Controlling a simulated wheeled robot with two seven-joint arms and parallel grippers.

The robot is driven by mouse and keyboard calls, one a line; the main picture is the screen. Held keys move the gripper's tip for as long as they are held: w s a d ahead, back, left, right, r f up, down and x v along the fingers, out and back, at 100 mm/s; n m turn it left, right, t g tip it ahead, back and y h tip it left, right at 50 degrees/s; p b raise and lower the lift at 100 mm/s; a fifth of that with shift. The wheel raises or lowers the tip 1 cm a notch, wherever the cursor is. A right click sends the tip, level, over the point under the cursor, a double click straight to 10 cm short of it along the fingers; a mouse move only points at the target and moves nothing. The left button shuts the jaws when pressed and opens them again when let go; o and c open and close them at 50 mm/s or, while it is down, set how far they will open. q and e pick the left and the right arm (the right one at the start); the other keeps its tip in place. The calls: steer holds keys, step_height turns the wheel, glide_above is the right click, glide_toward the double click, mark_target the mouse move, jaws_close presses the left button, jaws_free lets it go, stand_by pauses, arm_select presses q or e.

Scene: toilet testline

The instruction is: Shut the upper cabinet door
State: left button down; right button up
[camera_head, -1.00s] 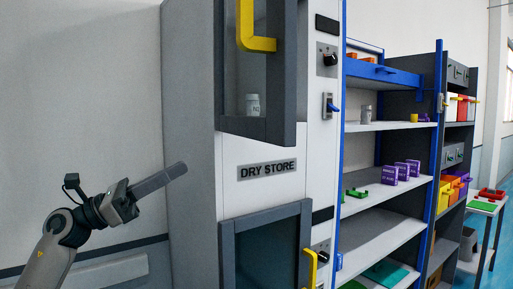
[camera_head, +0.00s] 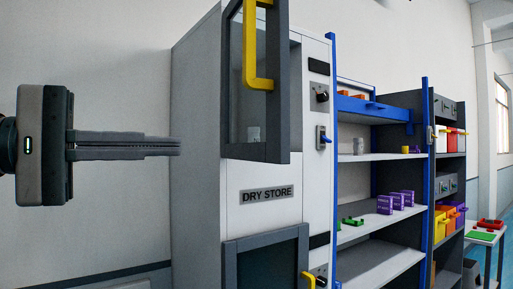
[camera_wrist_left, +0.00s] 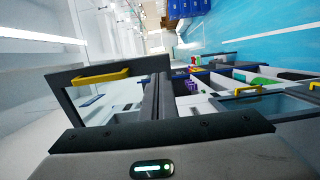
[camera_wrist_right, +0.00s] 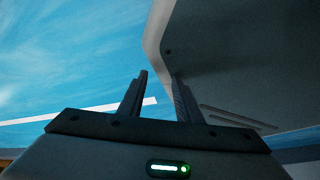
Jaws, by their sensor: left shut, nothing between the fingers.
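The upper cabinet door (camera_head: 284,85) is a dark grey frame with a glass pane and a yellow handle (camera_head: 249,60). It stands open, swung out from the white dry store cabinet (camera_head: 262,211). The door (camera_wrist_left: 62,88) and its yellow handle (camera_wrist_left: 100,76) also show in the left wrist view. My left gripper (camera_head: 179,147) is shut and empty, left of the cabinet, with its fingers pointing right toward the door; I see no contact. In the left wrist view its fingers (camera_wrist_left: 158,78) lie together. My right gripper (camera_wrist_right: 160,76) is open and empty, beside a dark grey surface.
A lower cabinet door (camera_head: 231,262) with a yellow handle (camera_head: 308,280) is below the dry store label (camera_head: 267,194). Blue-edged shelves (camera_head: 375,222) with purple boxes (camera_head: 385,204) stand to the right.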

mark_target(278, 146)
arm_select(q)
steer(key=shift+s+r, duration=0.1)
arm_select(e)
steer(key=shift+s, duration=0.1)
